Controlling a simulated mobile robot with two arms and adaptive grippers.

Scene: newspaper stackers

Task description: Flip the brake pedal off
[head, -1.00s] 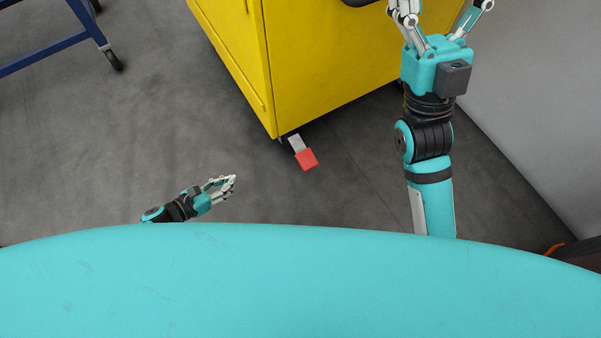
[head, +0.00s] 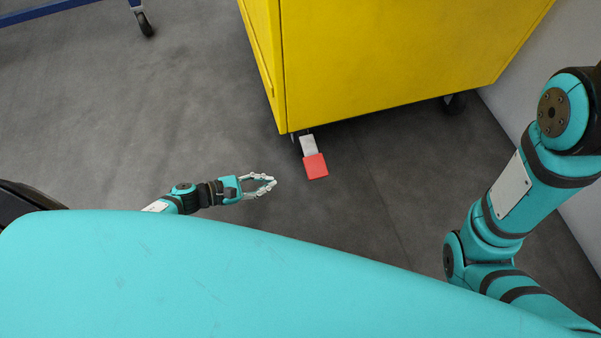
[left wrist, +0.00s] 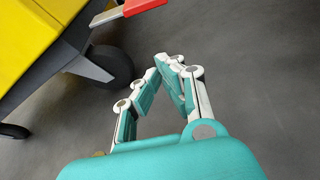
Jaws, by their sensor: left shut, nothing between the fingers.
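The brake pedal (head: 315,166) has a red tip and a light grey arm. It sticks out low from the near corner of the yellow cabinet (head: 390,70), by a caster. In the left wrist view the pedal (left wrist: 143,6) is at the top, cut off by the frame edge. My left gripper (head: 274,183) is low over the floor, left of the pedal and apart from it. Its fingertips are together with nothing between them; they also show in the left wrist view (left wrist: 170,62). My right arm is at the right, and its gripper is out of the picture.
A caster wheel (left wrist: 112,68) stands under the cabinet close to the pedal. Another caster (head: 455,103) is further right. A blue cart frame with a wheel (head: 146,25) is at the far left. The grey floor (head: 170,120) around my left gripper is clear.

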